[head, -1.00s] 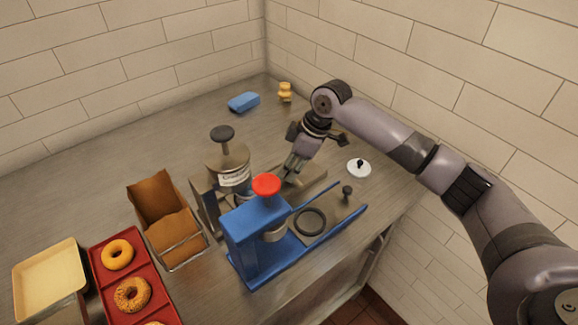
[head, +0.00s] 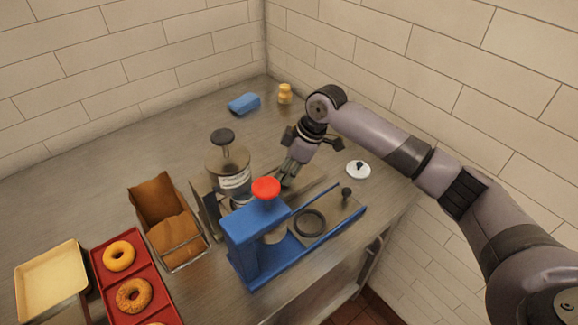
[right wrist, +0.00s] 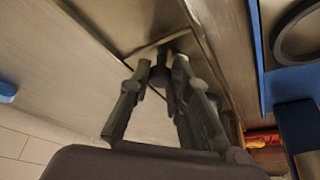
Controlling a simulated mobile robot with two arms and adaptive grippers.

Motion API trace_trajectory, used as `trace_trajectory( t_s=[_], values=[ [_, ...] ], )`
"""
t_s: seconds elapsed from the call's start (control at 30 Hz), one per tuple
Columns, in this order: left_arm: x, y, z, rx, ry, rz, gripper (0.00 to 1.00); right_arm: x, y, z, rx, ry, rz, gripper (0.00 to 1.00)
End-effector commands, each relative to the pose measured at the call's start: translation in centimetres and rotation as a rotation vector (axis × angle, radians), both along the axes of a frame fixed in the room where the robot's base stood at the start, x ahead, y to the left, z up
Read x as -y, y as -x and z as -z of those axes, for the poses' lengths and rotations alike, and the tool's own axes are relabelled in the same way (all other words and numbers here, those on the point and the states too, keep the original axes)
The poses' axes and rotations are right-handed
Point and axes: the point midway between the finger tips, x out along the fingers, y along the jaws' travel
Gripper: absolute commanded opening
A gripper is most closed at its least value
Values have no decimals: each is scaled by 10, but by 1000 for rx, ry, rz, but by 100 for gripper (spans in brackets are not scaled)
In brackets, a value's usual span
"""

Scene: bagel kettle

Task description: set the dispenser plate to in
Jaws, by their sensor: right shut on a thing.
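The dispenser (head: 228,172) is a grey canister with a white label and a dark knob on top, standing behind the blue press. Its metal plate (head: 310,187) shows low beside it, partly hidden by the press and my gripper. My right gripper (head: 285,181) points down between the canister and the plate. In the right wrist view, my right gripper (right wrist: 156,80) has its fingers closed around a small dark knob (right wrist: 161,72) above the metal plate (right wrist: 180,47). How far the plate sits under the canister is hard to tell. My left gripper is not in view.
The blue press (head: 262,245) with a red knob stands close in front of the gripper. A white lid (head: 358,170) lies to the right. Tiled walls border the counter.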

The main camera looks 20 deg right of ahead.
Motion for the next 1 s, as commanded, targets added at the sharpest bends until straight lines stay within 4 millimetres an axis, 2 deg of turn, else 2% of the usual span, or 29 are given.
trace_trajectory(
  t_s=[0.03, 0.13, 0.43, 0.47, 0.5, 0.73, 1.0],
  values=[
    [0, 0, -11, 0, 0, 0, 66, -9, 4, -5, -3, -3, -4, 0],
    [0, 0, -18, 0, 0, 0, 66, -20, 8, -4, -4, -3, -2, 0],
    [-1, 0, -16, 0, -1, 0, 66, -24, 9, 0, -2, -5, -4, 0],
    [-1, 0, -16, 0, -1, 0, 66, -24, 9, 0, -2, -5, -4, 20],
    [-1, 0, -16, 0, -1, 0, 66, -25, 9, 0, -2, -7, -4, 23],
    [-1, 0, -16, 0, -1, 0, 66, -23, 9, 0, -2, -4, -2, 38],
    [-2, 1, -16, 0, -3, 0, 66, -22, 8, -1, -1, -3, -1, 38]
  ],
)
